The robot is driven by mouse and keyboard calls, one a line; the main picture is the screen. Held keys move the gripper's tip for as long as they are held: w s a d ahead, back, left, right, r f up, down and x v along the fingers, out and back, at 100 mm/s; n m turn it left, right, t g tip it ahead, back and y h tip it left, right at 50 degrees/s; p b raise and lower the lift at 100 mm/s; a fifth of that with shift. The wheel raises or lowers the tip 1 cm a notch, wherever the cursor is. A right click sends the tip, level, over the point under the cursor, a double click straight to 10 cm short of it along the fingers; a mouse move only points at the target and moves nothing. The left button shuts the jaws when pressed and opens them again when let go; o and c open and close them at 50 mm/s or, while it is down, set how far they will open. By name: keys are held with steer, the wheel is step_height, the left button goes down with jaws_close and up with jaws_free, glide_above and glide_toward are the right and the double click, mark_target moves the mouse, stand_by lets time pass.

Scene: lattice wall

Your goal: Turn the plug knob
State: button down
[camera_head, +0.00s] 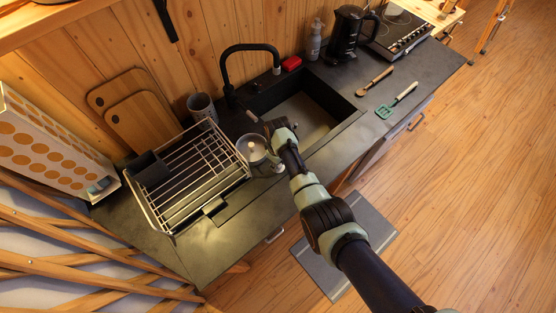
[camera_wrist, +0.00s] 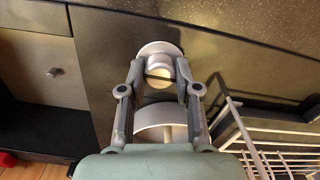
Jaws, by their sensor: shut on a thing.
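The plug knob (camera_wrist: 158,58) is a small pale knob on a round white base. It stands on the dark counter between the sink and the dish rack in the wrist view. My gripper (camera_wrist: 162,75) has its two grey fingers on either side of it, closed on it. In the head view my gripper (camera_head: 272,160) reaches down beside the sink's front left corner. The knob is mostly covered there, so its turn angle cannot be told.
A round pale vessel-like thing (camera_head: 253,146) is close beside my gripper. The dish rack (camera_head: 190,175) is to the left and the sink (camera_head: 312,116) to the right. A black faucet (camera_head: 250,47) stands behind. The counter front (camera_head: 225,242) is clear.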

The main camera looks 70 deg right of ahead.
steer(key=shift+n, duration=0.3)
steer(key=c, duration=0.8)
jaws_free()
steer(key=shift+r, duration=0.1)
step_height(320, 180, up, 12)
steer(key=shift+f, duration=0.1)
